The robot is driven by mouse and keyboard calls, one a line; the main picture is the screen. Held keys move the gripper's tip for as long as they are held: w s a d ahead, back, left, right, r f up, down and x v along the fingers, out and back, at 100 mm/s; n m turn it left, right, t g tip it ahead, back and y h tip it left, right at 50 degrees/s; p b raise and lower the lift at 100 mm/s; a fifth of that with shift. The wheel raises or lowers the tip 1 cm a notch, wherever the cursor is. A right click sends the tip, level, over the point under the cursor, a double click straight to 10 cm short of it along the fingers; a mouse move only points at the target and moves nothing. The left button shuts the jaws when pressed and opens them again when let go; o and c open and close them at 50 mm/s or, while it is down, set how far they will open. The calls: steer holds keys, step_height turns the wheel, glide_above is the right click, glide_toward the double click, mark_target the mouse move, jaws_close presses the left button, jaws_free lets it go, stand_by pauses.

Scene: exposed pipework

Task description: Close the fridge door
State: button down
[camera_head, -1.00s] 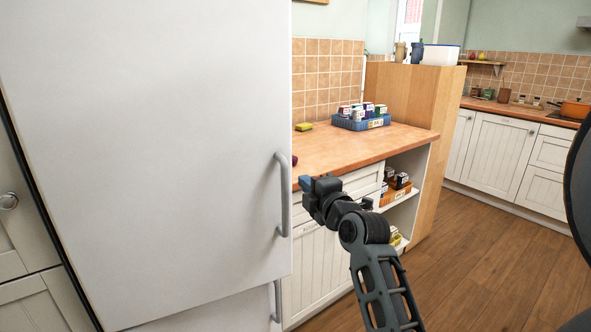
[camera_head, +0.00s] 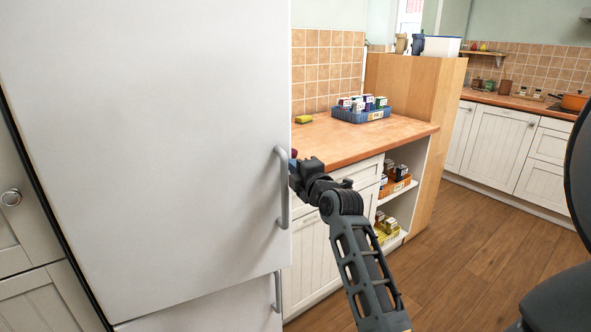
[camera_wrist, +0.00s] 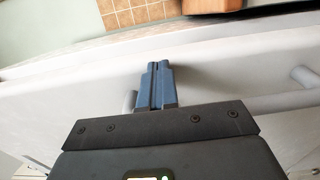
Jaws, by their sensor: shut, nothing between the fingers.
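The white fridge door (camera_head: 150,150) fills the left of the head view, with a grey vertical handle (camera_head: 283,188) near its right edge. A lower white door (camera_head: 215,308) with its own handle shows beneath; the upper door sticks out slightly past it at the right. How far the upper door stands open is hard to tell. My gripper (camera_head: 293,165) is at the door's right edge beside the handle. In the wrist view, its blue fingers (camera_wrist: 156,75) are shut and empty over the white door (camera_wrist: 60,95), near the grey handle (camera_wrist: 275,103). Contact is unclear.
A wooden counter (camera_head: 350,138) right of the fridge holds a blue crate (camera_head: 361,113) of small boxes and a yellow sponge (camera_head: 303,119). Open shelves (camera_head: 398,205) sit below. The wooden floor (camera_head: 460,260) at right is clear.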

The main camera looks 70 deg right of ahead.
steer(key=w+d+n+t+y+b, duration=0.1)
steer(key=w+d+b, duration=0.5)
steer(key=w+b, duration=0.2)
steer(key=shift+d+r, duration=0.2)
steer(key=shift+r, duration=0.2)
steer(key=b+v, duration=0.1)
steer(key=v, duration=0.7)
steer(key=shift+s+f, duration=0.4)
